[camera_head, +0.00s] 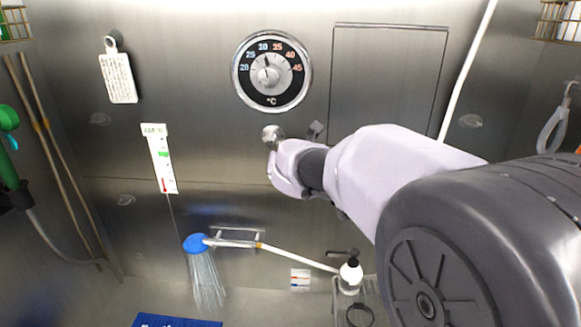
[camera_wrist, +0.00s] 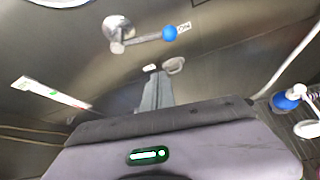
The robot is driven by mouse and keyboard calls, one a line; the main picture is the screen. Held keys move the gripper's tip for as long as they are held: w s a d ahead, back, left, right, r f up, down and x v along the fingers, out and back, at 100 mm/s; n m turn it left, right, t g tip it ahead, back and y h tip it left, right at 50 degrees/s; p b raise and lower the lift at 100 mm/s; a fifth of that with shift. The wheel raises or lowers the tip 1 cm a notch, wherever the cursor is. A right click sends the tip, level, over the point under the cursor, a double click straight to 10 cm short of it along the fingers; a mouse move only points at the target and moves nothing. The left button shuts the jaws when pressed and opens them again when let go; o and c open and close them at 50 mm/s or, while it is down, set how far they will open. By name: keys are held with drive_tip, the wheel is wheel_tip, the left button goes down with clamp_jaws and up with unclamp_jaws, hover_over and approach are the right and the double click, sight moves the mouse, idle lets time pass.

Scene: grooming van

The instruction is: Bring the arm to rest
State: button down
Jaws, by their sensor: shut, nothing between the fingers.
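My arm reaches from the lower right toward the steel back wall in the head view, with its pale wrist (camera_head: 290,168) close in front of the wall. In the wrist view my gripper (camera_wrist: 154,92) shows as narrow grey fingers that are shut with nothing between them. A wall lever with a blue tip (camera_wrist: 170,33) and a round metal base (camera_wrist: 117,30) is beyond the fingers, apart from them in the picture. In the head view a round metal knob (camera_head: 272,133) shows just above the wrist. The fingers are mostly hidden there.
A temperature dial (camera_head: 271,101) is above the wrist. A thermometer strip (camera_head: 160,158) and a white card (camera_head: 118,78) hang left.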

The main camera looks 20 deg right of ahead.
drive_tip(key=shift+s+r, duration=0.25)
drive_tip(key=shift+s, duration=0.25)
drive_tip(key=s+d+f+m+g+b, duration=0.1)
drive_tip(key=s+f+m+g+b, duration=0.15)
drive_tip(key=s+m, duration=0.85)
drive_tip(key=s+f+m+g+b, duration=0.1)
drive_tip(key=s+f+m, duration=0.2)
drive_tip(key=s+m, duration=0.8)
drive_tip(key=s+a+f+m+g+y, duration=0.1)
drive_tip(key=s+a+f+m+y, duration=0.1)
drive_tip(key=s+m, duration=0.4)
drive_tip(key=s+a+f+m+g+y, duration=0.1)
drive_tip(key=s+a+f+m+y, duration=0.1)
drive_tip(key=s+a+f+m, duration=0.2)
drive_tip(key=s+a+m, duration=0.2)
drive_tip(key=s+m, duration=0.1)
drive_tip(key=shift+s+a+f+b, duration=0.25)
drive_tip(key=shift+f+b, duration=0.1)
drive_tip(key=shift+b, duration=0.05)
